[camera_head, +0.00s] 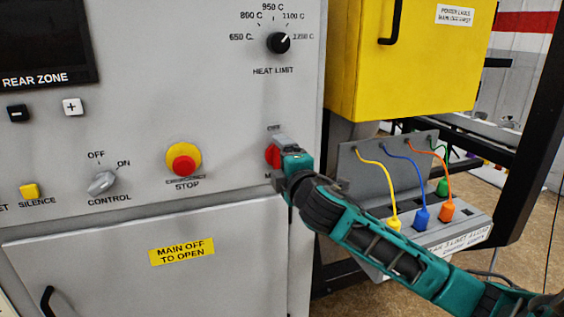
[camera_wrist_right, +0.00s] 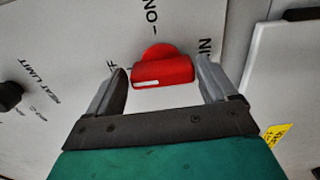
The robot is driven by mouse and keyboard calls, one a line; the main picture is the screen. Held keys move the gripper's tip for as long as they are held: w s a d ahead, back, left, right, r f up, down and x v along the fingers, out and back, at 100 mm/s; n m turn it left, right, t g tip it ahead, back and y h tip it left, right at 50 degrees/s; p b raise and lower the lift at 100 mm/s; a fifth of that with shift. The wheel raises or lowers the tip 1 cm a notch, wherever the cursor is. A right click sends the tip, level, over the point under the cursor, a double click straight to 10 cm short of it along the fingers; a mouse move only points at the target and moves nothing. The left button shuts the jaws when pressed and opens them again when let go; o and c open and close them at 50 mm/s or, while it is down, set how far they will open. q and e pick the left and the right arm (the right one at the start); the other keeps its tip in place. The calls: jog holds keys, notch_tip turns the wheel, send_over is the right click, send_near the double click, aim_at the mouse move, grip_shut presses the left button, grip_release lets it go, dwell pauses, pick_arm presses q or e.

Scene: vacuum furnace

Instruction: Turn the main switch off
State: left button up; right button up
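The main switch is a red knob with a bar handle (camera_wrist_right: 162,72) on the grey panel. In the head view only its red left side (camera_head: 272,155) shows; my right gripper covers the rest. In the right wrist view the bar lies across the picture, its white mark on the half towards a partly hidden label ending in F. "ON" is above it. My right gripper (camera_wrist_right: 161,68) is open, one finger beyond each end of the bar, with narrow gaps; I cannot tell if either touches. My left gripper is not in view.
Left of the switch are the red emergency stop (camera_head: 184,163) and grey control knob (camera_head: 101,183). The heat limit knob (camera_head: 278,43) is above. A yellow cabinet (camera_head: 391,60) and a grey box (camera_head: 413,237) with coloured cables stand to the right, near my right arm.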

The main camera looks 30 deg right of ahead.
jog(key=shift+o, duration=0.9)
jog(key=shift+f, duration=0.1)
jog(key=shift+s, duration=0.1)
jog(key=b+v, duration=0.1)
jog(key=v, duration=1.1)
jog(key=shift+s, duration=0.35)
jog(key=shift+a, duration=0.1)
